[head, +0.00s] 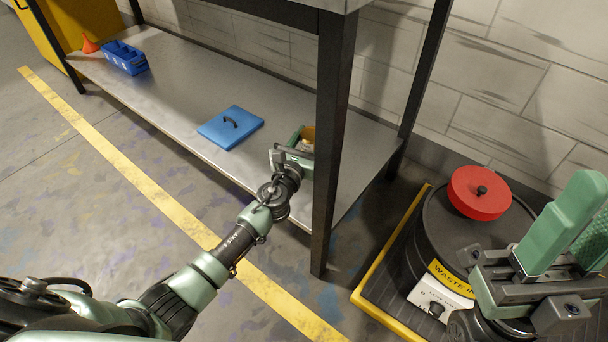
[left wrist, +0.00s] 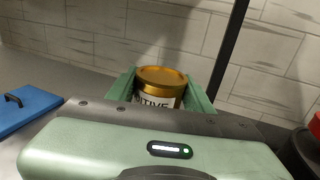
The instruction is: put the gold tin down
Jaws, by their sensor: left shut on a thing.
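The gold tin (left wrist: 161,80) has a gold lid and a white label with dark letters. It sits upright between the two green fingers of my left gripper (left wrist: 160,92) in the left wrist view. In the head view the left gripper (head: 300,138) is shut on the tin (head: 308,133) over the right part of the low metal shelf (head: 185,95), behind the table leg's left side. The tin's base is hidden, so I cannot tell whether it touches the shelf. My right gripper (head: 572,240) shows at the right edge, its green fingers apart and empty, above the waste drum.
A blue lid with a black handle (head: 230,127) lies left of the tin. A blue bin (head: 125,57) and an orange cone (head: 89,45) stand farther left. A dark table leg (head: 332,140) rises close by.

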